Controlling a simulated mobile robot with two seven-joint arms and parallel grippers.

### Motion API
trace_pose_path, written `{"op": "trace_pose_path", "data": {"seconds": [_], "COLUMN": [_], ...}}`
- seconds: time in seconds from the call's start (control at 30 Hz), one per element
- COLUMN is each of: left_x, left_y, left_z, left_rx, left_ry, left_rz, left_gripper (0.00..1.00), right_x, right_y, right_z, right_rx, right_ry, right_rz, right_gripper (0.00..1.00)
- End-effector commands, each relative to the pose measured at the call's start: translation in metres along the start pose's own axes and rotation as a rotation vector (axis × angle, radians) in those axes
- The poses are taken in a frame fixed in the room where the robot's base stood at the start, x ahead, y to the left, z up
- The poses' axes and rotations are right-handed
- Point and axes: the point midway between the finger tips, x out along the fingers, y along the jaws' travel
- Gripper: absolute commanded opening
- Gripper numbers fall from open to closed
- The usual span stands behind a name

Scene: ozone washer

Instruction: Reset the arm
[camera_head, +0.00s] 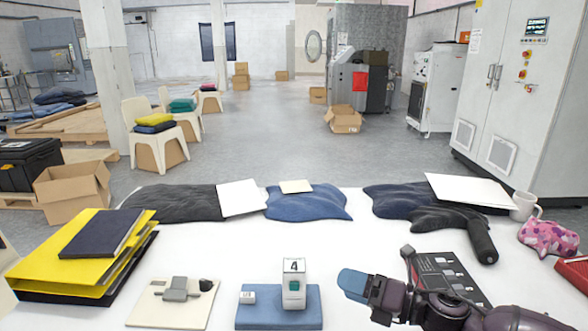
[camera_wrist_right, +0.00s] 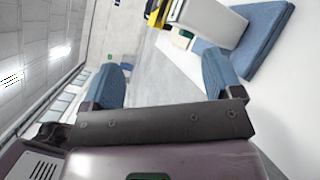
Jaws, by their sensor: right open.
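My right gripper (camera_head: 356,284) is over the right part of the white table, pointing left toward a white block marked 4 (camera_head: 293,284) on a blue base (camera_head: 262,312). In the right wrist view the blue fingers of the right gripper (camera_wrist_right: 166,72) stand wide apart with nothing between them. The white block (camera_wrist_right: 208,22) and blue base (camera_wrist_right: 262,40) show beyond the fingers there, at upper right. My right arm (camera_head: 440,310) comes in from the lower right and covers part of a black control panel (camera_head: 447,275). My left gripper is not seen.
A yellow binder with a dark book (camera_head: 102,233) lies at left. A cream board with a grey device (camera_head: 174,300) lies beside the blue base. Folded dark and blue cloths (camera_head: 308,204), a mug (camera_head: 525,206) and a pink patterned pouch (camera_head: 548,238) line the back. The table's middle is clear.

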Motion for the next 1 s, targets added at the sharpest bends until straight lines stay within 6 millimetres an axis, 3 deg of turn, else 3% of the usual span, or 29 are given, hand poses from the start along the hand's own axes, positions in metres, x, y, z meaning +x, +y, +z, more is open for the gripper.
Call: {"op": "trace_pose_path", "data": {"seconds": [0.1, 0.23, 0.47, 0.7, 1.0], "left_x": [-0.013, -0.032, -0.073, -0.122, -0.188], "left_y": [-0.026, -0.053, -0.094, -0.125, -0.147], "left_z": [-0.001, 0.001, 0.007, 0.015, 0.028], "left_rx": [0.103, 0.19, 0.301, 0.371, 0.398], "left_ry": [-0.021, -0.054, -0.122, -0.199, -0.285], "left_rz": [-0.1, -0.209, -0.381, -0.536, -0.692], "left_gripper": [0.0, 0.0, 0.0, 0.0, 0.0], "right_x": [-0.003, -0.017, -0.059, -0.115, -0.195], "right_y": [0.006, 0.0, -0.023, -0.046, -0.057], "right_z": [0.004, 0.0, -0.029, -0.079, -0.157], "right_rx": [0.372, 0.745, 1.284, 1.69, 1.972], "right_ry": [-0.181, -0.355, -0.626, -0.887, -1.185], "right_rz": [-0.002, 0.001, 0.015, 0.03, 0.038], "right_gripper": [0.85, 0.85, 0.85, 0.85, 0.85]}}
